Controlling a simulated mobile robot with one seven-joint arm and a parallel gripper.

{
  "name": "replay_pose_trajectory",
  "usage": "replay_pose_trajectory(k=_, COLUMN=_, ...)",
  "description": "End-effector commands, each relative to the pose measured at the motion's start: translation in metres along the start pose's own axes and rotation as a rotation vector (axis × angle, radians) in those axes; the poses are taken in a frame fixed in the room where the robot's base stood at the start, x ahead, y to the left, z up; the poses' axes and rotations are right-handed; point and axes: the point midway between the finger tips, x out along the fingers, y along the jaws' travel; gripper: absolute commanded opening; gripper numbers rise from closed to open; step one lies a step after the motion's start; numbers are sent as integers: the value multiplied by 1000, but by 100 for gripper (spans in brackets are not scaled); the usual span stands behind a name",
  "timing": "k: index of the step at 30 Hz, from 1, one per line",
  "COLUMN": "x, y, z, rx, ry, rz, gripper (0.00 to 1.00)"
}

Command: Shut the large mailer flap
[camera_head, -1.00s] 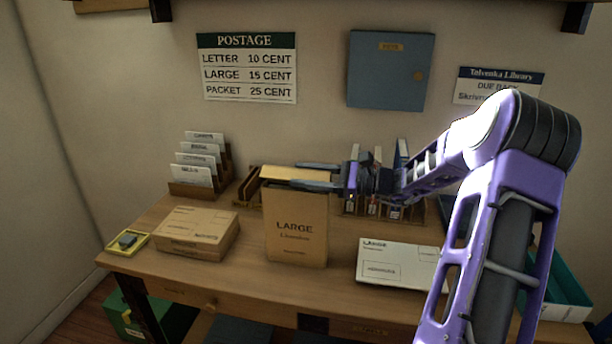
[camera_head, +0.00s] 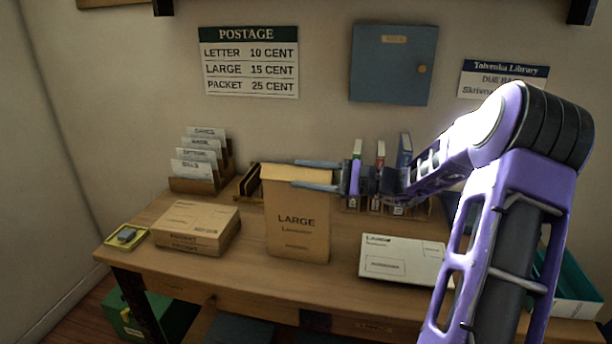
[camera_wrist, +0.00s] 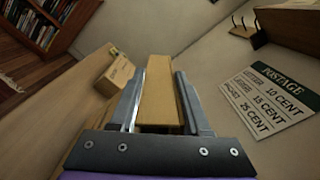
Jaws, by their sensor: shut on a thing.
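The large mailer (camera_head: 298,228) is a tall tan packet marked LARGE, standing upright on the desk. Its flap (camera_head: 285,172) lies across the top, close to the mailer's upper edge; I cannot tell whether it is fully down. My gripper (camera_head: 296,175) reaches in from the right at the top of the mailer, with its two fingers spaced front and back. In the wrist view the fingers (camera_wrist: 160,95) stand on either side of the tan mailer top (camera_wrist: 160,100) and are shut on it. The fingers hide part of the upper right.
A tan carton (camera_head: 197,228) lies left of the mailer, and a white flat parcel (camera_head: 402,258) lies right. A card rack (camera_head: 200,170), upright books (camera_head: 381,170) and a teal tray (camera_head: 575,300) stand around. A small yellow-rimmed pad (camera_head: 127,237) is at the left edge.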

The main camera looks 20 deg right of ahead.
Motion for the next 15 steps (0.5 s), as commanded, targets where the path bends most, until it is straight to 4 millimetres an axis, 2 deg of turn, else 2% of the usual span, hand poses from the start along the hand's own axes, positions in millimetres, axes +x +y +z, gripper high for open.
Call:
replay_pose_trajectory(k=5, x=0, y=0, z=0, rx=2, ry=2, rz=0, gripper=0)
replay_pose_trajectory(k=6, x=0, y=0, z=0, rx=2, ry=2, rz=0, gripper=49)
replay_pose_trajectory(k=10, x=0, y=0, z=0, rx=2, ry=1, rz=0, gripper=72)
replay_pose_trajectory(k=15, x=0, y=0, z=0, rx=2, ry=1, rz=0, gripper=72)
